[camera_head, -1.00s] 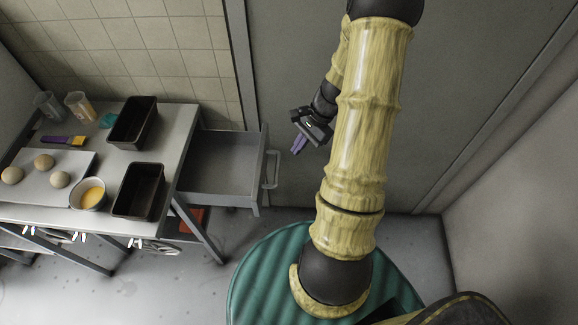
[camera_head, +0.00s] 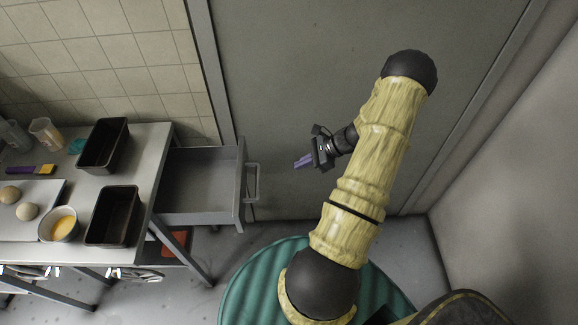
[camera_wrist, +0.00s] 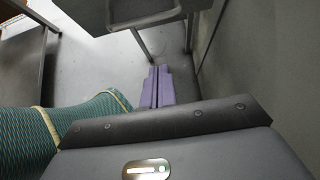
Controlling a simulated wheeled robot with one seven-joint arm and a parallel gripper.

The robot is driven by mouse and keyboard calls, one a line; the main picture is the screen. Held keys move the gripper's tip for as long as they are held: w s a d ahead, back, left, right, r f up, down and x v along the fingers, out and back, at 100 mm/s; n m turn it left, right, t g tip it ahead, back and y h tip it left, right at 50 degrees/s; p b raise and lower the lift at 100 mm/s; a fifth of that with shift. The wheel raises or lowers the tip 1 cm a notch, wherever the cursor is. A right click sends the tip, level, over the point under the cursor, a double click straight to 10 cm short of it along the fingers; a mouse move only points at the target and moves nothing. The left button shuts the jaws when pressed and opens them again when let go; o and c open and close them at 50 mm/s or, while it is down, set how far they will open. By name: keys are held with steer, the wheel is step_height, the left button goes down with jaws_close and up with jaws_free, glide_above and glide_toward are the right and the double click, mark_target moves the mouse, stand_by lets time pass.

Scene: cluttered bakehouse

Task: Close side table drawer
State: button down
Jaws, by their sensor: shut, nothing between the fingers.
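The side table drawer (camera_head: 200,187) is grey and pulled out from the right end of the metal side table (camera_head: 158,150). It looks empty, and its bar handle (camera_head: 252,183) is on its right-hand front. My gripper (camera_head: 299,162) is to the right of the handle, apart from it, with its purple fingers pointing left toward the drawer. The fingers are shut with nothing between them. In the wrist view the purple fingers (camera_wrist: 156,88) lie together, and the drawer (camera_wrist: 140,12) with its handle (camera_wrist: 189,24) shows ahead at the top.
Two dark baking tins (camera_head: 113,215) (camera_head: 103,146), a bowl of yellow liquid (camera_head: 59,225), dough balls (camera_head: 27,211) and a brush (camera_head: 30,170) are on the table. A wall stands behind the drawer. The floor between drawer and gripper looks clear.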

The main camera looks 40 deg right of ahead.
steer(key=w+a+f+p, duration=0.3)
steer(key=w+a+f, duration=0.2)
steer(key=a, duration=0.4)
steer(key=shift+w, duration=0.5)
steer(key=shift+w+a, duration=0.1)
steer(key=shift+w, duration=0.05)
